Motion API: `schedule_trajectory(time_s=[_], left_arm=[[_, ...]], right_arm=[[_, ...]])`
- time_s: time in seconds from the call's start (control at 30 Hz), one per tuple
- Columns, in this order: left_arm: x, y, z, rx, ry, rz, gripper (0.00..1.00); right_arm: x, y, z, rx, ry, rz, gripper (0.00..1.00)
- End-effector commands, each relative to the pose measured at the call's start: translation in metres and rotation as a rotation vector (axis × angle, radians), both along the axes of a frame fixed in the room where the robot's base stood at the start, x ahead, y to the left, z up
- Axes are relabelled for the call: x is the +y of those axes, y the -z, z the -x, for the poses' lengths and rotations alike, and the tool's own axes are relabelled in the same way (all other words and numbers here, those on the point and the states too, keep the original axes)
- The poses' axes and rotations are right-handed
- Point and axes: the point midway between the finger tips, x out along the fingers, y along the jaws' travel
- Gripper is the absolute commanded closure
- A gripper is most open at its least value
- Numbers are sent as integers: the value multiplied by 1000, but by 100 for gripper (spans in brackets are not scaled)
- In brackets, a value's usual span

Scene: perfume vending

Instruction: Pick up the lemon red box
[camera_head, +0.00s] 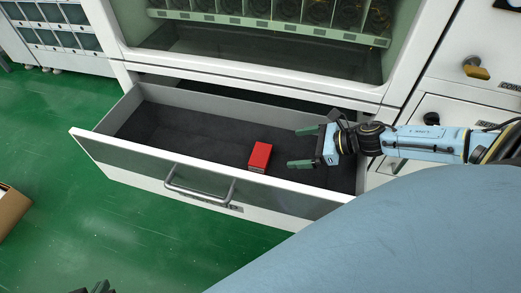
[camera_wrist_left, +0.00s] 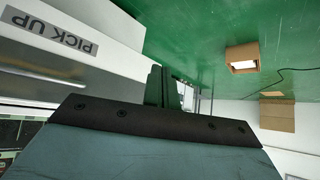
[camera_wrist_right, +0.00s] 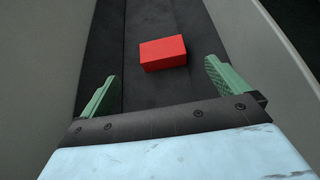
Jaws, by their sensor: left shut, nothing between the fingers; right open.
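A red box (camera_head: 260,156) lies on the dark floor of the open drawer, near the drawer's front wall. In the right wrist view the red box (camera_wrist_right: 163,54) sits ahead of the fingertips, between their lines, with no finger touching it. My right gripper (camera_head: 303,147) is open and empty, to the right of the box in the head view. Its two green fingers also show in the right wrist view (camera_wrist_right: 162,76). My left gripper (camera_wrist_left: 162,86) is shut and empty, outside the drawer. Only its tip shows at the bottom left of the head view (camera_head: 95,288).
The pulled-out drawer (camera_head: 125,139) has a front wall with a handle (camera_head: 200,196) and low side walls around the box. The vending cabinet (camera_head: 250,60) stands behind it. A cardboard box (camera_head: 10,208) is on the green floor at left. The drawer's left part is empty.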

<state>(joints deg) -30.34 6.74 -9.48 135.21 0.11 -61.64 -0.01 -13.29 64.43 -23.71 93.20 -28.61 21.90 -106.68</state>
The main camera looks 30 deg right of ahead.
Motion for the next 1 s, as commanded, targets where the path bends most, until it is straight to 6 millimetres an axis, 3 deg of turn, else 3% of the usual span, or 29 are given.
schedule_trajectory(time_s=[0.03, 0.23, 0.6, 1.0], left_arm=[[0, -6, 1, -20, 0, 4, 100], [-1, -28, 3, -64, 2, 14, 100], [-20, -69, -33, -375, 29, 95, 100], [-29, -96, -45, -542, 41, 142, 100]], right_arm=[[0, 9, 0, 0, 0, 0, 0], [1, 15, -2, -2, 0, 0, 0], [25, 35, -31, -3, 1, -2, 0], [41, 48, -48, -1, 2, -2, 0]])
